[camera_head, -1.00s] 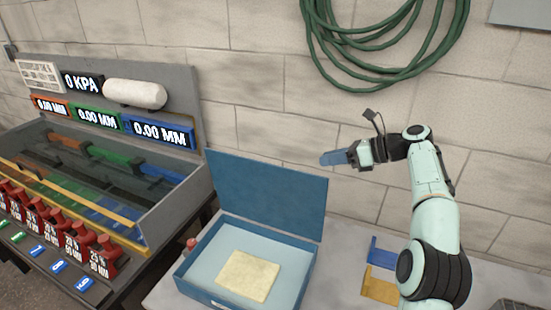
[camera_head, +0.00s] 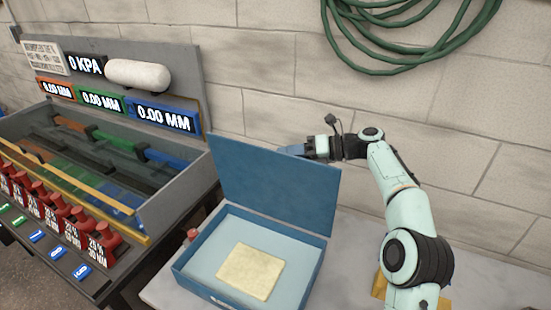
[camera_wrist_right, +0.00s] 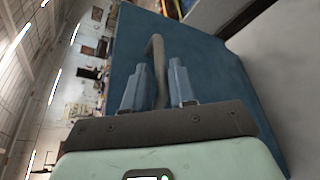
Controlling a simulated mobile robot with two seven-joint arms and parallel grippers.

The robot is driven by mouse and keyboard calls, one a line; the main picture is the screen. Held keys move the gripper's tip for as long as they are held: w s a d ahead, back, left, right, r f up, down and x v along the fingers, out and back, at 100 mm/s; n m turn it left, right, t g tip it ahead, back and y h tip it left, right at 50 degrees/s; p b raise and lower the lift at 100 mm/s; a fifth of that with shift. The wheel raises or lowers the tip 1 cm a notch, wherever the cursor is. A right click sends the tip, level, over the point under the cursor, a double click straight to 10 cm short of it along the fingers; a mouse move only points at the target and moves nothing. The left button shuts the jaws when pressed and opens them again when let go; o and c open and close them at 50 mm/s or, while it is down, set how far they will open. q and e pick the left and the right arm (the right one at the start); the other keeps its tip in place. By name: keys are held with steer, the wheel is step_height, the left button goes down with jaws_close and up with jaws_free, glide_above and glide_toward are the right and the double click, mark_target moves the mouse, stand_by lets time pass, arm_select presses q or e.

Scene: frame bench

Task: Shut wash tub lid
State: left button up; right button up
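The wash tub (camera_head: 190,281) is a shallow blue box on the bench. It has a pale blue inside and a folded cream cloth (camera_head: 251,271) on its floor. Its flat blue lid (camera_head: 270,185) stands up at the back, leaning slightly backward. My right gripper (camera_head: 291,150) is at the lid's upper edge, with its fingertips partly hidden behind it. In the right wrist view its two blue-grey fingers (camera_wrist_right: 158,82) are apart. The lid's blue face (camera_wrist_right: 225,85) lies close beyond them. A grey curved bar shows between the fingers; I cannot tell what it belongs to. My left gripper is out of view.
A test rig (camera_head: 187,190) with displays and red knobs stands to the left. A small red knob (camera_head: 192,235) is beside the tub. A yellow bracket (camera_head: 379,284) lies partly behind my right arm. Green hose (camera_head: 400,62) hangs on the block wall behind.

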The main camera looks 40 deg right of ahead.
mark_target(275, 155)
steer(key=shift+x, duration=1.95)
jaws_close()
